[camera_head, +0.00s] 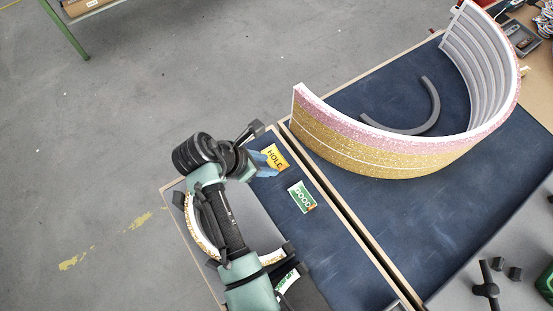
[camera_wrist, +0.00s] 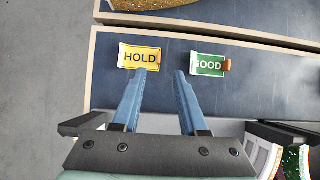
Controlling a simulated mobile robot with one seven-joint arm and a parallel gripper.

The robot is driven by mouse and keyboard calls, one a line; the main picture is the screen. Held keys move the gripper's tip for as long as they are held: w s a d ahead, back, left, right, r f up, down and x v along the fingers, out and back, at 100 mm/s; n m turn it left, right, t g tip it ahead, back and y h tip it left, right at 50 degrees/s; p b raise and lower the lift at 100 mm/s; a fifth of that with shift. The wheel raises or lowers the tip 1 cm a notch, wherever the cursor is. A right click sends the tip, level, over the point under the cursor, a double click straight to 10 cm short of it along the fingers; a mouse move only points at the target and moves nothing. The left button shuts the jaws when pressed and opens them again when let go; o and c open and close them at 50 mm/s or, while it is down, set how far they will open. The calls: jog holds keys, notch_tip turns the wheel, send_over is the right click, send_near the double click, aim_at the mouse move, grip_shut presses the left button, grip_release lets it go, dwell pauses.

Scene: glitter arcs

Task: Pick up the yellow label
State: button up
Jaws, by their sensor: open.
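The yellow label (camera_head: 275,157) reads "HOLD" and lies on the dark blue table top near its far left corner in the head view. In the wrist view the yellow label (camera_wrist: 140,57) is at the upper left, beyond the left fingertip. My gripper (camera_wrist: 162,72) is open and empty, with blue fingers. The left fingertip overlaps the label's lower edge in the picture; I cannot tell if it touches. The right fingertip lies between the yellow label and the green "GOOD" label (camera_wrist: 208,65). In the head view my gripper (camera_head: 264,165) partly covers the yellow label's left side.
The green label also shows in the head view (camera_head: 302,197), to the lower right of the yellow one. A large pink and gold glitter arc (camera_head: 390,155) stands on the adjoining table, past a gap. A grey curved strip (camera_head: 432,110) lies inside it. Smaller arc pieces (camera_wrist: 268,155) lie beside my arm.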

aim_at(282, 166)
jog(key=x, duration=0.8)
jog(key=shift+w+a+b, duration=0.1)
jog(key=shift+b, duration=0.2)
grip_shut()
